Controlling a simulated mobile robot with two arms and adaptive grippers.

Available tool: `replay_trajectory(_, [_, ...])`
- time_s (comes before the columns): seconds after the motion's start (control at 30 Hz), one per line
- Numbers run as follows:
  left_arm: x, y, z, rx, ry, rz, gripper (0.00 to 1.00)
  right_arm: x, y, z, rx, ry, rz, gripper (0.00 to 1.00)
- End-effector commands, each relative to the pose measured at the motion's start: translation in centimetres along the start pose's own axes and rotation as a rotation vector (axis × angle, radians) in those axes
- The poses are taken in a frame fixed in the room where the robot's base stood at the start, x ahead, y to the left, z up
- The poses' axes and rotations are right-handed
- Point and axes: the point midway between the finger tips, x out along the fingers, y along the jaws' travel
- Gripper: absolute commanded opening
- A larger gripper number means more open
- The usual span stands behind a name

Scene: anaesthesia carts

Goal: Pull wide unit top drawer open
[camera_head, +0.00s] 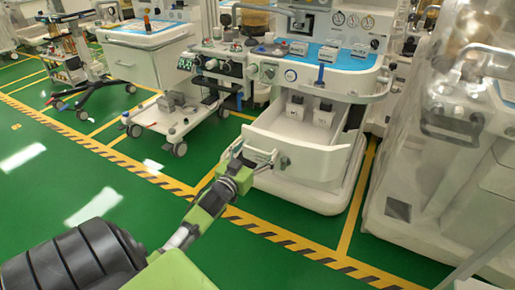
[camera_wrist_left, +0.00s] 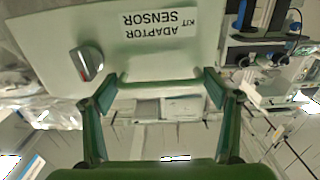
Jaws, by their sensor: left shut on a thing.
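The wide unit (camera_head: 320,75) stands in the centre of the head view, with a blue-topped work surface. Its top drawer (camera_head: 298,156) is pulled out, and its inside shows from above with two small white boxes (camera_head: 322,116) at the back. My left gripper (camera_head: 264,160) is at the left part of the drawer front. In the left wrist view, the gripper (camera_wrist_left: 158,88) is shut on the drawer handle (camera_wrist_left: 160,76), a pale bar on the front panel. A label reading "ADAPTOR SENSOR KIT" (camera_wrist_left: 160,25) appears upside down there. My right gripper is not in view.
A silver knob or lock (camera_wrist_left: 88,62) sits on the drawer front beside the handle. Another cart (camera_head: 450,150) stands close on the right. A low wheeled stand (camera_head: 172,115) is on the left. Green floor (camera_head: 130,190) with striped tape lies clear in front.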

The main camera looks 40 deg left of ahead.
Motion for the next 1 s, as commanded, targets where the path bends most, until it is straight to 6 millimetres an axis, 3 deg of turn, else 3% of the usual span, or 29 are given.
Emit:
replay_trajectory(0.3, [0.0,0.3,0.0,-0.006,0.003,0.006,0.41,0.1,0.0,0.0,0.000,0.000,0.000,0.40])
replay_trajectory(0.33, [0.0,0.3,0.0,-0.006,0.003,0.006,0.83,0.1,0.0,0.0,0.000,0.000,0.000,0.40])
replay_trajectory(0.37, [0.0,0.3,0.0,-0.006,0.003,0.006,0.86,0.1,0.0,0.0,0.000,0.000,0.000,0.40])
replay_trajectory(0.73, [-0.5,0.1,0.1,-0.002,0.000,0.002,0.86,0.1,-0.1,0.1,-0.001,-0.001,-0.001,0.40])
replay_trajectory(1.0, [-4.7,0.2,0.2,-0.004,-0.003,0.003,0.86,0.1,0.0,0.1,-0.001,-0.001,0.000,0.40])
